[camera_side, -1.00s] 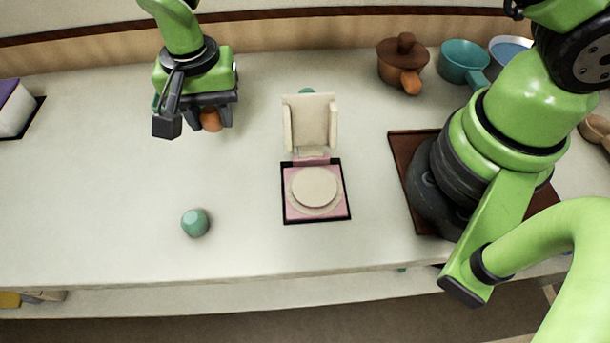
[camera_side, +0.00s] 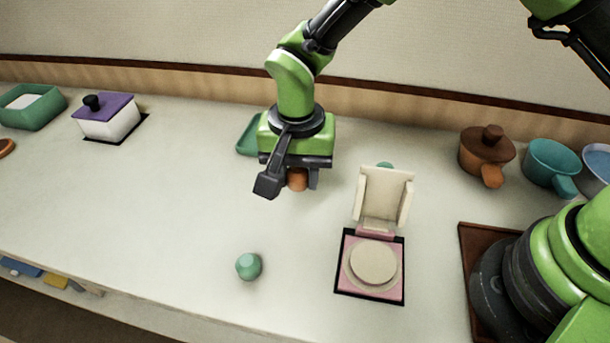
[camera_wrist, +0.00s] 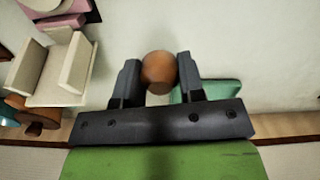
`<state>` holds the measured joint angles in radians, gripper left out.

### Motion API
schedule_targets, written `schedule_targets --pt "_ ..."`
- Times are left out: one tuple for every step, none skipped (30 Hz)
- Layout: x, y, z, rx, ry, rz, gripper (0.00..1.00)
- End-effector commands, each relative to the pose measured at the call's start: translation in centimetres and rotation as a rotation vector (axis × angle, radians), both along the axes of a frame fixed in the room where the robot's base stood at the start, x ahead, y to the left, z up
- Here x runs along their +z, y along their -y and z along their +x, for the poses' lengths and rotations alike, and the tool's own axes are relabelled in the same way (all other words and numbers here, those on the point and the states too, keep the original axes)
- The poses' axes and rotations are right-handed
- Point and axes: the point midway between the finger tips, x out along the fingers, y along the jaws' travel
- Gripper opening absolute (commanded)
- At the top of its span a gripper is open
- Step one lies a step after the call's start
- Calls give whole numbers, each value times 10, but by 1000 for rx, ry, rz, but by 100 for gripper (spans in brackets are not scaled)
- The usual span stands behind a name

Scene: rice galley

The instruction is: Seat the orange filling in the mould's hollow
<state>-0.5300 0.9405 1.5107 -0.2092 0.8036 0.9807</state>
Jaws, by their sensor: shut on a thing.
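The orange filling (camera_side: 297,180) is a small round orange-brown lump. My gripper (camera_side: 299,178) is shut on it and holds it up, left of and behind the mould. In the wrist view the filling (camera_wrist: 158,72) sits between the two dark fingertips (camera_wrist: 157,62). The mould (camera_side: 347,283) has a pink base on a black-edged square, with a pale round disc (camera_side: 373,262) on top. Its cream lid (camera_side: 383,197) stands open at the back. In the wrist view the lid (camera_wrist: 52,68) is at the left. I cannot make out a hollow in the disc.
A small green knob-like piece (camera_side: 249,266) lies front left of the mould. A teal tray (camera_side: 247,137) is behind my gripper. A brown lidded pot (camera_side: 486,154) and teal cup (camera_side: 551,164) stand back right; a purple-lidded box (camera_side: 108,116) stands back left.

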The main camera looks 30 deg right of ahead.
Motion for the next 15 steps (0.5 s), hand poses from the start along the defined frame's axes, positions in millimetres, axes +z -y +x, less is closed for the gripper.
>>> schedule_targets --pt "4 0 -12 35 -1 0 6" --pt "7 1 -20 60 -2 -1 6" --pt "9 2 -31 93 -1 -2 6" --pt "12 3 -39 117 -2 -1 6" --pt "14 5 -48 142 -2 -1 6" --pt "17 7 -59 174 0 0 6" --pt "18 9 -67 198 -1 -1 6" --pt "20 11 -75 218 0 0 6" --pt "22 15 -85 245 0 0 6" --pt "24 17 -92 266 1 1 6" --pt "25 19 -99 285 1 1 6" --pt "27 23 -107 308 1 1 6" --pt "29 25 -113 323 1 2 6" --pt "29 27 -119 338 1 1 6" --pt "31 30 -125 355 1 2 6"
